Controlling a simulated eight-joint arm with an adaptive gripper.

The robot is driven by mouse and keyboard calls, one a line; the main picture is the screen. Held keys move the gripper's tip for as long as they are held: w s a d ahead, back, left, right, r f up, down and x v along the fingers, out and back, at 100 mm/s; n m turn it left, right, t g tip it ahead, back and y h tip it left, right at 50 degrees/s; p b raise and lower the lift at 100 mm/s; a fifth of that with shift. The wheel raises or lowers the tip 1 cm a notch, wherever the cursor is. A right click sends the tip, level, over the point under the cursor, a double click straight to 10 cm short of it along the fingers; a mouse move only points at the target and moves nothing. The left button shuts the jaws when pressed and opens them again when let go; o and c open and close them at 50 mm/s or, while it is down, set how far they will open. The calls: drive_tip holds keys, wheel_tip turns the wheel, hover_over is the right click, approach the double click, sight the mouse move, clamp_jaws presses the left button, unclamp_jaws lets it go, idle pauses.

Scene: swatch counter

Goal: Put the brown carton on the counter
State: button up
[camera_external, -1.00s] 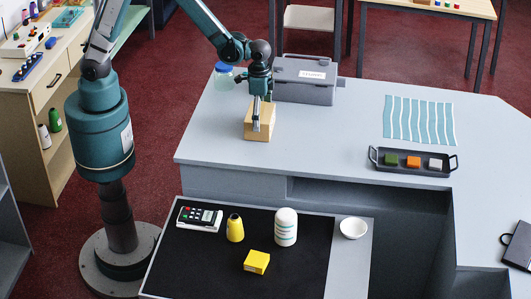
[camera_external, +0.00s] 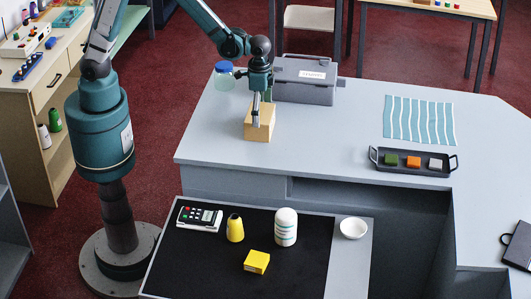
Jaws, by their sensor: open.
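The brown carton (camera_external: 262,131) stands upright on the grey counter (camera_external: 330,128), near its left part. My gripper (camera_external: 261,112) is right at the carton's top, with a finger in front of its upper face. The fingers are open. A second finger shows partly behind the carton's top edge. I cannot tell whether either finger touches the carton.
A jar with a blue lid (camera_external: 224,76) and a grey case (camera_external: 305,80) stand close behind the carton. A dark tray (camera_external: 413,162) and a striped cloth (camera_external: 419,120) lie to the right. The counter between carton and tray is clear.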

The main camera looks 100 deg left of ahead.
wheel_tip(320, 180, up, 10)
idle(0.6)
idle(0.4)
drive_tip(key=shift+s+r, duration=0.1)
drive_tip(key=shift+r, duration=0.05)
drive_tip(key=s+r+t, duration=0.3)
drive_tip(key=s+r, duration=0.8)
drive_tip(key=s, duration=0.2)
drive_tip(key=s+r+t, duration=0.1)
drive_tip(key=s+t, duration=0.3)
drive_tip(key=s, duration=1)
drive_tip(key=shift+s+d, duration=0.25)
